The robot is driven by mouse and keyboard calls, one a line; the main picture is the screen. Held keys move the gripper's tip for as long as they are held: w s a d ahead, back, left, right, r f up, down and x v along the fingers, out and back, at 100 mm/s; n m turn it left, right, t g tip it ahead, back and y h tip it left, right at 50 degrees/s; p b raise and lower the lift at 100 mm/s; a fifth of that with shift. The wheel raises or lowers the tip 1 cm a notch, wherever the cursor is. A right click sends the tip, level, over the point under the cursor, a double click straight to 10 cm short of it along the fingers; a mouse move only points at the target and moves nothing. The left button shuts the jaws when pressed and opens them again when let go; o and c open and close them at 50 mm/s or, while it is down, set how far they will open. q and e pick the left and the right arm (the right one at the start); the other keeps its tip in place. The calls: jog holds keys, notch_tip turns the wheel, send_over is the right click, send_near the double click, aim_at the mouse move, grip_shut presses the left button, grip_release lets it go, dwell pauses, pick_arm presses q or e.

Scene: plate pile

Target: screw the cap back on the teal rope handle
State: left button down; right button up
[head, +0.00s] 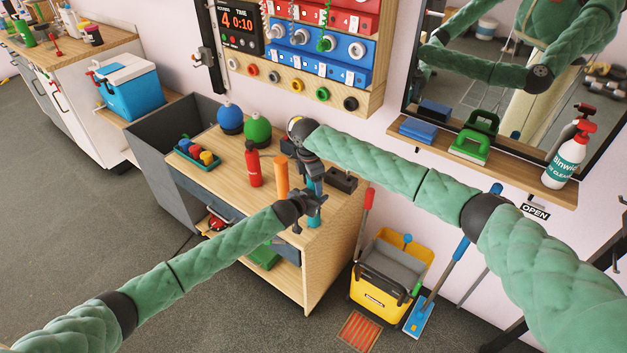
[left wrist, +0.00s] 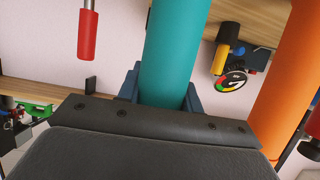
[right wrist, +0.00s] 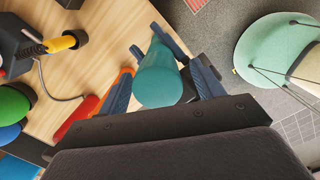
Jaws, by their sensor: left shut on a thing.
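The teal rope handle (head: 313,221) stands upright near the bench's right edge. My left gripper (head: 312,202) is shut on it; the left wrist view shows the teal tube (left wrist: 178,60) between the two fingers. My right gripper (head: 310,160) is above, at the top of the handle. In the right wrist view a rounded teal end (right wrist: 160,82) lies between its fingers (right wrist: 165,80), which look spread with gaps beside it. I cannot tell where the cap meets the handle. An orange handle (head: 281,181) stands just left of the teal one, and shows in the left wrist view (left wrist: 285,85).
A dark block (head: 341,180) lies behind the grippers. A yellow mop bucket (head: 385,285) stands on the floor to the right.

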jog(key=shift+r, duration=2.45)
jog(key=shift+c, duration=0.4)
jog(key=n, duration=0.2)
jog(key=shift+a+r+n, duration=0.15)
jog(key=shift+r+n, duration=0.15)
jog(key=shift+r, duration=0.05)
jog(key=n, duration=0.1)
jog(key=r+n, duration=0.1)
jog(key=n, duration=0.1)
jog(key=shift+w+n+y, duration=0.1)
jog(key=shift+n+y, duration=0.2)
jog(key=shift+y, duration=0.1)
jog(key=n, duration=0.3)
jog(key=r+n, duration=0.1)
jog(key=shift+d+n+g+y, duration=0.3)
